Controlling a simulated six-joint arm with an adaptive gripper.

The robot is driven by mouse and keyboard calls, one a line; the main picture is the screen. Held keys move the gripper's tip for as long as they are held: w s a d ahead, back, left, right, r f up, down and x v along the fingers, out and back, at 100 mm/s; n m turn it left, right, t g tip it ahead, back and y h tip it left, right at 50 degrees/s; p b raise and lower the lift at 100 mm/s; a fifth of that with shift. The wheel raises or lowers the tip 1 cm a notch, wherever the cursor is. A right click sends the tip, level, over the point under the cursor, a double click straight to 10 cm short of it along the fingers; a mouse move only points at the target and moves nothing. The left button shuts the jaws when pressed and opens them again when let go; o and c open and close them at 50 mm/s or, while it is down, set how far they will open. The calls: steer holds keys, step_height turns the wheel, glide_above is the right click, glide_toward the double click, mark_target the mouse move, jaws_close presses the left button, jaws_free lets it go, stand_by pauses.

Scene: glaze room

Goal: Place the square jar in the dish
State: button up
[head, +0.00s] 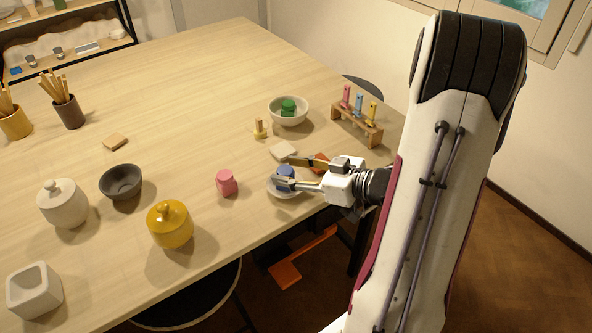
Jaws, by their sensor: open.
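A small blue jar (286,172) stands in or over a shallow white dish (273,192) near the table's right front edge. It looks like the square jar, but its shape is too small and too covered to be sure. My gripper (281,172) reaches in from the right with its fingers open, one on the far side and one on the near side of the blue jar. The fingers hide part of the jar and dish, so I cannot tell whether they touch the jar or whether its base rests on the dish.
A pink jar (227,183) stands left of the dish. Behind are a pale tile (283,150), a small reddish piece (319,160), a white bowl (275,115) with a green jar (288,107), and a wooden rack (350,123). A yellow lidded pot (170,227) stands front left.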

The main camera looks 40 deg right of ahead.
steer(key=shift+r, duration=0.15)
steer(key=shift+r, duration=0.15)
steer(key=shift+s+d+r, duration=0.1)
steer(key=shift+s, duration=0.05)
steer(key=v, duration=1.1)
steer(key=shift+s, duration=0.3)
steer(key=shift+d+r, duration=0.1)
steer(key=shift+r, duration=0.05)
stand_by(0.3)
